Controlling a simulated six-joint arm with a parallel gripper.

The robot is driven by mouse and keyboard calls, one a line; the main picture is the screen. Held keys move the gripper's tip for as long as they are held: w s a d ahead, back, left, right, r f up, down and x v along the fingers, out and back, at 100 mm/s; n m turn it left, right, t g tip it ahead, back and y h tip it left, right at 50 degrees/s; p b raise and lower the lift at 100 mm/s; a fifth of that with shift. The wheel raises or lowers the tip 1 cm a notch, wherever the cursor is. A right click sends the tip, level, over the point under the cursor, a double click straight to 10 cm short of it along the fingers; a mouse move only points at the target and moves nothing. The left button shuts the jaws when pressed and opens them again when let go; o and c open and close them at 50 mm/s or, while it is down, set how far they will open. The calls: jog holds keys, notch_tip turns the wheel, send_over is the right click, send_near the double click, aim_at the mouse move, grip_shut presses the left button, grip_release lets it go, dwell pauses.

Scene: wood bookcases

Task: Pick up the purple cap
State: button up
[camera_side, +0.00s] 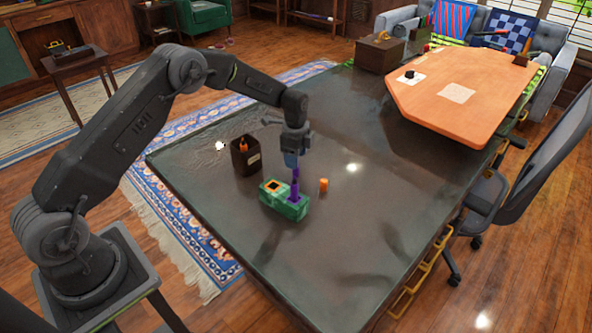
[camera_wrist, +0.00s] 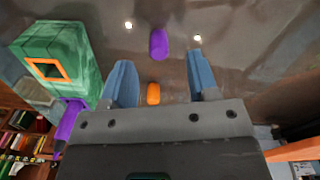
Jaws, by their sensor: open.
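The purple cap (camera_wrist: 158,43) lies on the dark table in the wrist view, beyond my fingertips and roughly centred between them. I cannot pick it out separately in the side view. An orange cap (camera_wrist: 153,93) is closer to my gripper in the wrist view; it also stands on the table in the side view (camera_side: 323,185). My gripper (camera_wrist: 158,60) is open and empty, with blue fingers; in the side view it (camera_side: 291,162) points down over the table beside the green block. The green block (camera_side: 272,205) has an orange-framed square opening and an upright purple piece (camera_side: 295,186).
A dark cup (camera_side: 246,160) with an orange item stands left of my gripper, near the table edge. A box (camera_side: 379,54) is at the far end. The table right of the orange cap is clear. An orange-topped table (camera_side: 455,95) adjoins on the right.

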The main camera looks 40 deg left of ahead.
notch_tip(320, 180, down, 4)
jog(key=shift+d+f, duration=0.1)
jog(key=shift+f, duration=0.1)
jog(key=shift+c, duration=0.2)
jog(key=c, duration=1)
jog(key=shift+o, duration=0.2)
jog(key=shift+r, duration=0.1)
notch_tip(320, 180, up, 10)
jog(key=shift+f, duration=0.1)
